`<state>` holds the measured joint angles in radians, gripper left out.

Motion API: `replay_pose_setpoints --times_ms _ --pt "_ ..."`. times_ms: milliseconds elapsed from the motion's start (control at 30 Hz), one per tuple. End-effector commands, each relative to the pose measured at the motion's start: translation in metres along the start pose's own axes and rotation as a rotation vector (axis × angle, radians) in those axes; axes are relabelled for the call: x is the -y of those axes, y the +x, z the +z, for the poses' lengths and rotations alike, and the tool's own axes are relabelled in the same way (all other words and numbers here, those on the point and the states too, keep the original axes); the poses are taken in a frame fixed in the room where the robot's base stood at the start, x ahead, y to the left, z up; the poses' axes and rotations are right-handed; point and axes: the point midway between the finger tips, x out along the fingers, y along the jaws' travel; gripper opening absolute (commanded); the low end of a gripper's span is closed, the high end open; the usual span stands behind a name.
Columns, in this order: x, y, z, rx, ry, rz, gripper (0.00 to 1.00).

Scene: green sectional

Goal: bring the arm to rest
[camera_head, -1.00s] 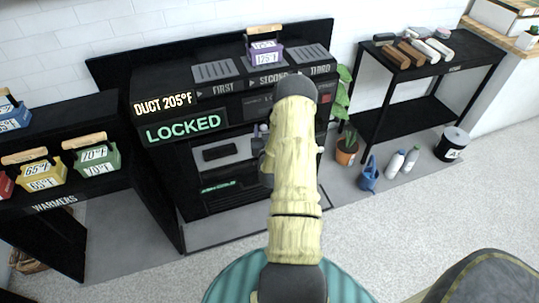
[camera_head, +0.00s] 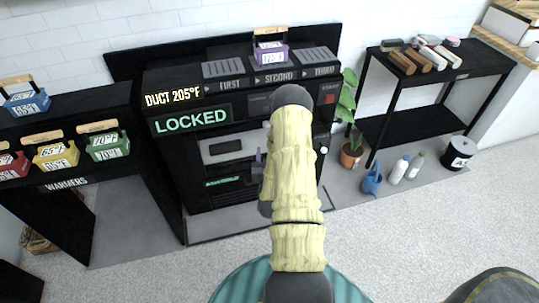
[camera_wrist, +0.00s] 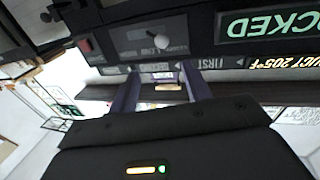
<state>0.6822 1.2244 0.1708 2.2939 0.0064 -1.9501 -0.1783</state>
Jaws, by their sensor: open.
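My arm (camera_head: 295,185), in a pale yellow sleeve with dark joints, rises in the middle of the head view in front of the black machine (camera_head: 215,190). My gripper is mostly hidden behind the arm there. In the wrist view, which looks upside down, my gripper (camera_wrist: 160,80) shows two purplish fingers spread apart with nothing held between them. The machine's front and its LOCKED sign (camera_wrist: 268,25) lie beyond the fingers. The purple bin (camera_head: 270,50) sits on top of the machine at the SECOND position, apart from my gripper.
A black warmer stand (camera_head: 75,170) with blue, red, yellow and green bins is at left. A black table (camera_head: 440,75) with brushes stands at right. A plant (camera_head: 350,150), blue watering can (camera_head: 372,180), bottles and a bucket (camera_head: 458,153) are on the floor. The floor in front is clear.

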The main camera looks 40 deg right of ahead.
Motion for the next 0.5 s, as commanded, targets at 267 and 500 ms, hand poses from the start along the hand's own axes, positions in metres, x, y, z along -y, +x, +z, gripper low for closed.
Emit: replay_pose_setpoints --times_ms 267,500 --pt "0.0 0.0 0.0 0.0 0.0 0.0 0.48" --pt "0.01 0.004 -0.005 0.031 -0.002 -0.03 0.48"
